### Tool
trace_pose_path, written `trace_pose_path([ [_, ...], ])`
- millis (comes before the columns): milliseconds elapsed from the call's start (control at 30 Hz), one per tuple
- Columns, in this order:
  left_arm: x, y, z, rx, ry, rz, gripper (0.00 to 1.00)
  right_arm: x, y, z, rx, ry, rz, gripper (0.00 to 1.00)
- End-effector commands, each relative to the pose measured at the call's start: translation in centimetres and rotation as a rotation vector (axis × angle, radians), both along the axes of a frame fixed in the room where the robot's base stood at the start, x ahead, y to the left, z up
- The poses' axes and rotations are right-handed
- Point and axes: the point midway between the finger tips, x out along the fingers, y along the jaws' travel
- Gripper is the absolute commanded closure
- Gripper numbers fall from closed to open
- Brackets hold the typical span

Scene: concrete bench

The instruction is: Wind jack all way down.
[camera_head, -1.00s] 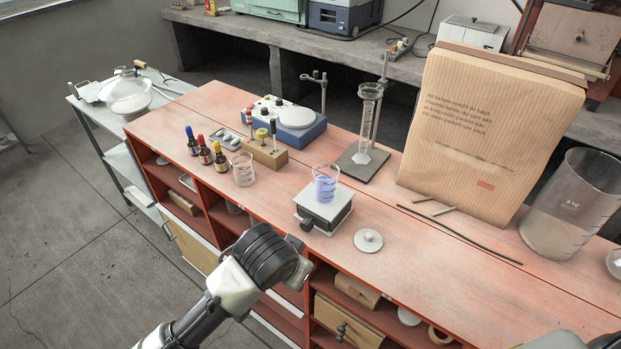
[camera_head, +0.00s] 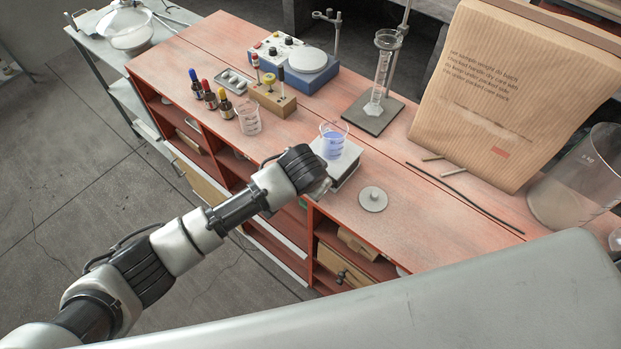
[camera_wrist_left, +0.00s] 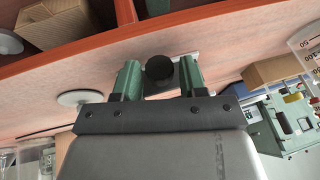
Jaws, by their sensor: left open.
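The jack (camera_head: 347,166) stands on the red bench top near its front edge, with a light top plate that looks low. A beaker of blue liquid (camera_head: 332,143) stands on it. My left arm reaches in from the left and hides the jack's front and knob in the head view. In the left wrist view, the round black knob (camera_wrist_left: 160,70) lies between the two green fingers of my left gripper (camera_wrist_left: 160,77). The fingers are open, with one on each side of the knob; I cannot tell whether they touch it. My right gripper is not in view.
A grey lidded disc (camera_head: 373,199) lies right of the jack. An empty beaker (camera_head: 249,119) and dropper bottles (camera_head: 209,95) stand to the left. A measuring cylinder on a stand (camera_head: 381,75) is behind. A large paper bag (camera_head: 510,100) leans at the right.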

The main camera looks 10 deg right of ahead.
Motion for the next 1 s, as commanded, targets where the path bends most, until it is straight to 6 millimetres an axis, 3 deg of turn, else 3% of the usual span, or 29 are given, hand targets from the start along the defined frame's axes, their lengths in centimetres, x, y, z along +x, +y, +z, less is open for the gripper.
trace_pose_path([
  [367, 0.2, -0.1, -0.6, 0.0, -0.001, -0.001, 0.58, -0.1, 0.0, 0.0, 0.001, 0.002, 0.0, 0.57],
  [600, 0.2, -0.1, -0.5, 0.0, -0.001, -0.001, 0.92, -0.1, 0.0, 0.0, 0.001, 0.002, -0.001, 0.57],
  [1000, 0.5, 0.1, -0.4, -0.189, 0.248, 0.004, 0.93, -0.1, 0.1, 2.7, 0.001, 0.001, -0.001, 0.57],
])
